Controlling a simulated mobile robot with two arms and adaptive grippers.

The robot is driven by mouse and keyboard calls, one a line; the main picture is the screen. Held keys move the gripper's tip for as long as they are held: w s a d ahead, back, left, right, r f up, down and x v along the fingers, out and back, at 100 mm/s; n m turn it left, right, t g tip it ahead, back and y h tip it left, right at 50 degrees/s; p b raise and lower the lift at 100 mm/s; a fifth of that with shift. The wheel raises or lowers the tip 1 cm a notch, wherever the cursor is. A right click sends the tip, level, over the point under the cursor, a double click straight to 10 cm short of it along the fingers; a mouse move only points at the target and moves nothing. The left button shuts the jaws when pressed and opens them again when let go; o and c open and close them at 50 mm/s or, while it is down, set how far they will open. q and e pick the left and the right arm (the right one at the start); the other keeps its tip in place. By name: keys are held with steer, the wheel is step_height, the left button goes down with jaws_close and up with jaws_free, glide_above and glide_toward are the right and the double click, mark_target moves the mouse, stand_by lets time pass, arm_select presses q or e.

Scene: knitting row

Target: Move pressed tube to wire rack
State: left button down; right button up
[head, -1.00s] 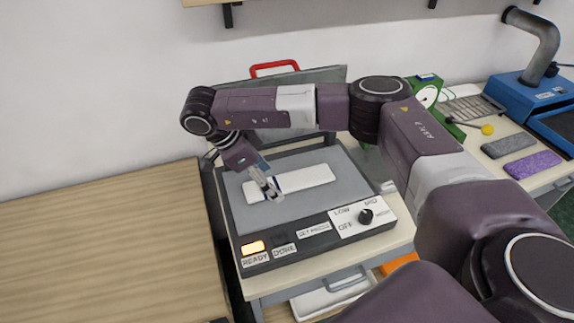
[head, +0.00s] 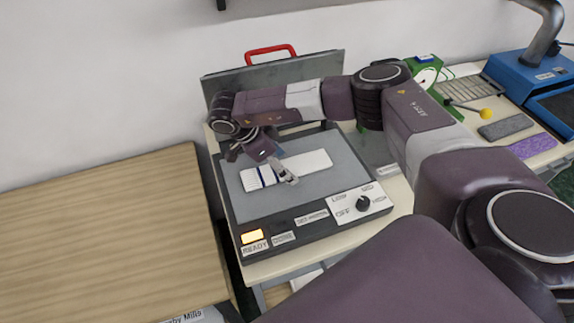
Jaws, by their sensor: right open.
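The pressed tube (head: 311,162) is a flat white strip with a ribbed left end, lying on the grey bed of the open press (head: 235,205). My right gripper (head: 280,180) is open and low over the strip, left of its middle. It hides part of the strip, and I cannot tell whether the fingers touch it. My left gripper is out of view.
A green device with a dial (head: 425,72), a yellow ball on a stick (head: 486,113), grey (head: 505,127) and purple (head: 533,146) pads and a blue machine (head: 517,92) are at right. The press lid (head: 330,63) stands raised. The wooden table (head: 100,230) at left is bare.

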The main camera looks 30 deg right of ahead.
steer(key=shift+c, duration=0.4)
steer(key=c, duration=0.8)
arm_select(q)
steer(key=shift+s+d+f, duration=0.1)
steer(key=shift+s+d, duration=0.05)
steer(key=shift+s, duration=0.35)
arm_select(e)
steer(key=shift+c, duration=0.6)
